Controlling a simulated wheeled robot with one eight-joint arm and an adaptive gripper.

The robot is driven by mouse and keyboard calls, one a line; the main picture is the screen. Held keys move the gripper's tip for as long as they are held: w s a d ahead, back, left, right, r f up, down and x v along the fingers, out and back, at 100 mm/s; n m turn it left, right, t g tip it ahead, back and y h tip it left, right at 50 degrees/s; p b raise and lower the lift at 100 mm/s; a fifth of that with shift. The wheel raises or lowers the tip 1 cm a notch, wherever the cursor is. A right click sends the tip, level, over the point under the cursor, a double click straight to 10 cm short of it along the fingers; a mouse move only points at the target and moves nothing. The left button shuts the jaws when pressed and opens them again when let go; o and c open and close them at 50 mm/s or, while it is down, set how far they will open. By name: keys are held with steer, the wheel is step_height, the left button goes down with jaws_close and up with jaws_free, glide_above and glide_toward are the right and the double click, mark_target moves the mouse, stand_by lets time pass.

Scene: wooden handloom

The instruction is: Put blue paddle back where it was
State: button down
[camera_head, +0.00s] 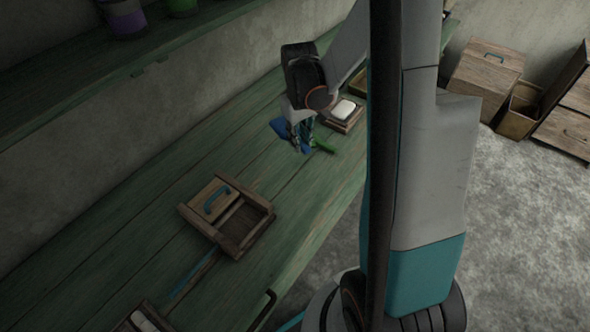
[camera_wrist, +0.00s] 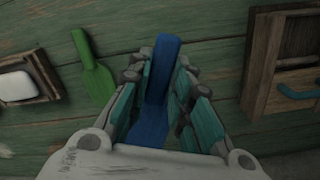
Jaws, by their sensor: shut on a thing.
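The blue paddle (camera_wrist: 160,75) is between the fingers of my gripper (camera_wrist: 160,85) in the wrist view, with its narrow end pointing up the picture and its wider part near the palm. In the head view the blue paddle (camera_head: 280,127) shows partly at the left of my gripper (camera_head: 301,140), low over the green bench; the rest is hidden by the fingers. I cannot tell whether the paddle touches the bench. A green paddle (camera_wrist: 94,75) lies on the bench just beside my gripper; it also shows in the head view (camera_head: 322,146).
A wooden tray with a white block (camera_head: 345,110) stands close behind the green paddle. A wooden box with a blue handle (camera_head: 259,207) sits nearer on the green bench (camera_head: 150,215). The bench between gripper and box is clear. A shelf (camera_head: 130,58) with pots overhangs the left.

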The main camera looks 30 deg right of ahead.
mark_target(299, 174)
step_height(299, 174, down, 13)
steer(key=b, duration=0.3)
steer(key=shift+r+b, duration=0.1)
steer(key=shift+b, duration=0.3)
steer(key=shift+f, duration=0.2)
steer(key=c, duration=1.4)
jaws_free()
steer(key=shift+c, duration=0.2)
steer(key=r+p, duration=0.4)
steer(key=r, duration=0.8)
steer(key=shift+w+r, duration=0.2)
